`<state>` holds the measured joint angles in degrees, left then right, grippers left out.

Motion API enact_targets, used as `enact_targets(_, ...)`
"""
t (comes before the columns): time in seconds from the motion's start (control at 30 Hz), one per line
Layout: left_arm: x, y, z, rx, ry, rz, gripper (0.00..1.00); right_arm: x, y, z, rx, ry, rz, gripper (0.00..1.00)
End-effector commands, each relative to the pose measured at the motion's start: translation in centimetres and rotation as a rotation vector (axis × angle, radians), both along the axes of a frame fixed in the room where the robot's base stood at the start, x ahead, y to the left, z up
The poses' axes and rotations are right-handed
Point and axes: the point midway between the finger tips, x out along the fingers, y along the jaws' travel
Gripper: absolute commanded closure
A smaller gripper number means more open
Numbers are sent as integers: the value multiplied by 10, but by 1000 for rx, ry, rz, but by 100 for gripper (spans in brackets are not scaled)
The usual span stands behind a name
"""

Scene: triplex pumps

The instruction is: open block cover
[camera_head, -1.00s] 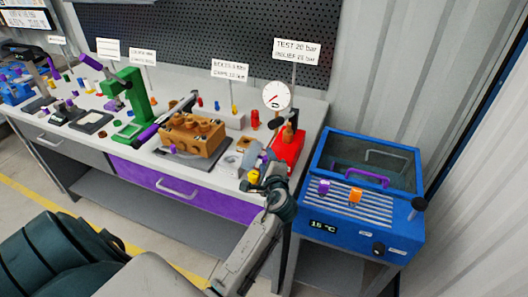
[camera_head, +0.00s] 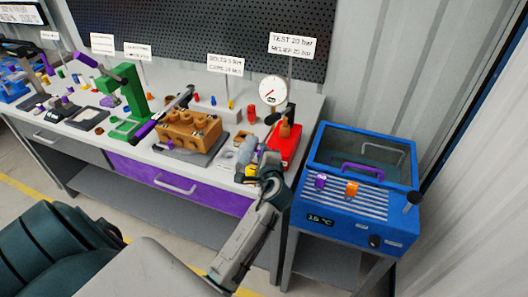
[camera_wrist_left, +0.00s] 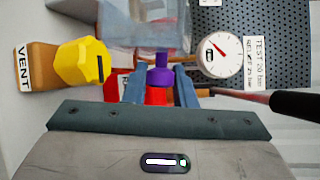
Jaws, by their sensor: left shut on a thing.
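A clear, box-like cover (camera_wrist_left: 150,22) is at the top of the left wrist view, with orange and red parts behind it. My left gripper (camera_wrist_left: 160,82) is shut on a purple and red piece (camera_wrist_left: 161,75) just below the clear cover in that picture. Whether this piece is joined to the cover I cannot tell. In the head view my left gripper (camera_head: 257,158) is at the bench's right front, left of the red test pump (camera_head: 286,146), and hides what it holds. My right gripper is not in view.
A yellow vent knob (camera_wrist_left: 82,62) is close on the left of the wrist view. A pressure gauge (camera_head: 272,90) stands behind the red pump. The brown block (camera_head: 188,130) lies to the left. A blue bath (camera_head: 352,215) stands at the right.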

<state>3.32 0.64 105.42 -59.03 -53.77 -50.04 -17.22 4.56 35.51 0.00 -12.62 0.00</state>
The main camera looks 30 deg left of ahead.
Motion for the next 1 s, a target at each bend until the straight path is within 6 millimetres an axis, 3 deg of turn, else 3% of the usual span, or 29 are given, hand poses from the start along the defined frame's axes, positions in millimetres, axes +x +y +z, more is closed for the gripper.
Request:
enact_targets(0.03, 0, 2, 10, -25, -5, 0, 100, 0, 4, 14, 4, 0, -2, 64)
enact_targets(0.2, -1, 6, 13, -97, -24, 0, 100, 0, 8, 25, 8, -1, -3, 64)
enact_targets(0.57, -1, 7, 11, -116, -30, 0, 100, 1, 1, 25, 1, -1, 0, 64)
enact_targets(0.6, -1, 7, 11, -116, -30, 0, 72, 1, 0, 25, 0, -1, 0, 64)
enact_targets(0.7, -1, 6, 11, -117, -29, 0, 54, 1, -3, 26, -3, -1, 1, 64)
enact_targets(1.0, -3, 4, 10, -119, -30, 0, 54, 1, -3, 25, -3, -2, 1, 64)
